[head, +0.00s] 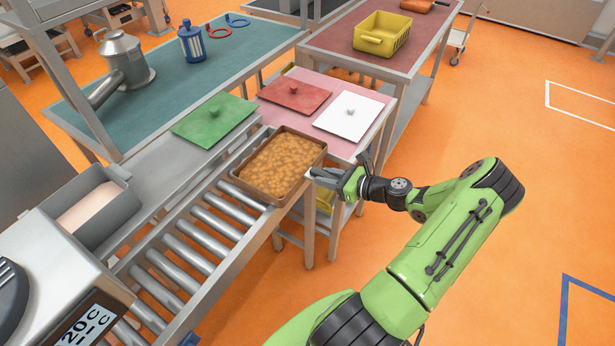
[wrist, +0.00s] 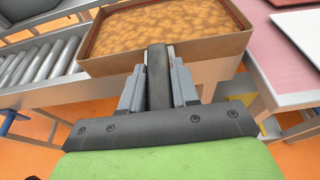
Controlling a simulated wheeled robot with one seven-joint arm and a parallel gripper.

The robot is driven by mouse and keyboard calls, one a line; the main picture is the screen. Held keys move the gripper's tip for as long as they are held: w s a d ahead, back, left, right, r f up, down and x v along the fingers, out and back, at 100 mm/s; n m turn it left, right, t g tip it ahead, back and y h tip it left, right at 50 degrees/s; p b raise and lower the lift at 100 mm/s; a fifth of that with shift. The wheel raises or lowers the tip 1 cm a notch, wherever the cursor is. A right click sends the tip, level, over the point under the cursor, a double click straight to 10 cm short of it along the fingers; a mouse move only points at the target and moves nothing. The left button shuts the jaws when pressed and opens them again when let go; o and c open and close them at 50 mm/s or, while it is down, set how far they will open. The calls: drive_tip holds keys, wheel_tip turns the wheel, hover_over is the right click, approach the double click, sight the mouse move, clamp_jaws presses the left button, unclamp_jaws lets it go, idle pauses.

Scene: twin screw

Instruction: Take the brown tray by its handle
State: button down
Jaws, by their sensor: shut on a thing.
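The brown tray (head: 258,193) is full of browned, lumpy food and sits level at the far end of the roller conveyor, beside the pink-topped table. My gripper (head: 328,178) reaches in from the right to the tray's near right side. In the wrist view, the tray (wrist: 215,66) lies straight ahead. Its dark handle (wrist: 158,72) sticks out toward me, between the two grey fingers of my gripper (wrist: 158,92). The fingers are shut on the handle. In the head view, the gripper hides the handle.
A green lid (head: 213,122), red lid (head: 297,97) and white lid (head: 347,116) lie nearby. The rollers (head: 190,245) run toward the lower left. A grey bin (head: 95,205) stands left. A yellow crate (head: 382,40) is on the back table. Open orange floor lies right.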

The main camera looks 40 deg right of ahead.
drive_tip(key=s+d, duration=0.2)
drive_tip(key=s, duration=0.5)
drive_tip(key=s+d+p, duration=0.1)
drive_tip(key=s+d, duration=0.2)
drive_tip(key=s, duration=0.4)
drive_tip(key=shift+s+r+p, duration=0.15)
drive_tip(key=shift+s+p, duration=0.15)
drive_tip(key=shift+d, duration=0.1)
